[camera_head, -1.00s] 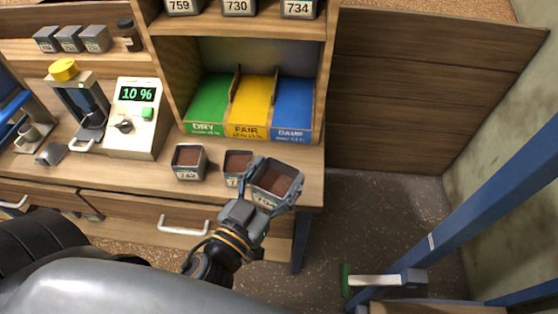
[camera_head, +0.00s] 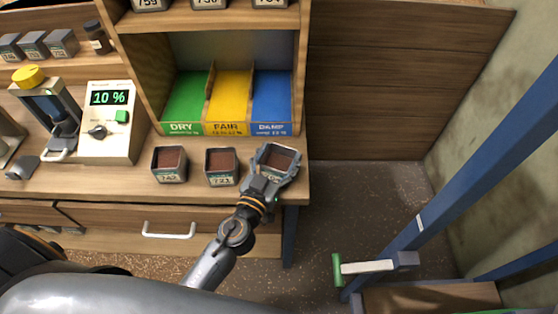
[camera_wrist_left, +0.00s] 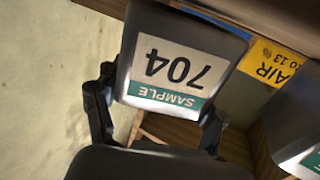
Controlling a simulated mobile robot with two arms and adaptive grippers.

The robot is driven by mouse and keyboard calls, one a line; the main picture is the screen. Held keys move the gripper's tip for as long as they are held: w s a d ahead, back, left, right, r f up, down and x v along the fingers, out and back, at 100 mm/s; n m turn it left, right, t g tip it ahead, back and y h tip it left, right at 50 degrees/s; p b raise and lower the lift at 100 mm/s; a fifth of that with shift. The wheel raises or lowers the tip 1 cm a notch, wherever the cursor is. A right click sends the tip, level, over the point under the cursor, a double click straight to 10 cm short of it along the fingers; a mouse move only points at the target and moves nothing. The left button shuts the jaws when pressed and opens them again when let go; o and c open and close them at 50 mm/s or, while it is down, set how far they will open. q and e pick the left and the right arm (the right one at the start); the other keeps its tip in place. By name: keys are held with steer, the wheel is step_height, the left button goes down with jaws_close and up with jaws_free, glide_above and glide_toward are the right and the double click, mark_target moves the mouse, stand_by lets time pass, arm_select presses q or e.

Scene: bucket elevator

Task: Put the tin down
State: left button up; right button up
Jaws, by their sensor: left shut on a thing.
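The tin (camera_head: 278,158), a grey square tin with brown grain-like contents, is in my left gripper (camera_head: 274,172) at the right end of the bench. In the left wrist view the tin (camera_wrist_left: 178,62) fills the middle, with its label "SAMPLE 704" upside down, and the fingers (camera_wrist_left: 155,115) clasp it from both sides. I cannot tell whether its base touches the bench top. Two similar open tins stand to its left: tin 742 (camera_head: 169,164) and a tin that seems to read 721 (camera_head: 221,166). My right gripper is not in view.
Green DRY (camera_head: 186,97), yellow FAIR (camera_head: 230,97) and blue DAMP (camera_head: 271,97) bays lie behind the tins. A meter reading 10 % (camera_head: 110,122) stands at the left. The bench's right edge (camera_head: 306,185) is close to the held tin. A blue frame (camera_head: 470,170) rises at right.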

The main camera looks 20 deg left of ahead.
arm_select(q)
steer(key=shift+f, duration=0.3)
steer(key=shift+f, duration=0.1)
steer(key=o, duration=1.3)
steer(key=shift+c, duration=0.2)
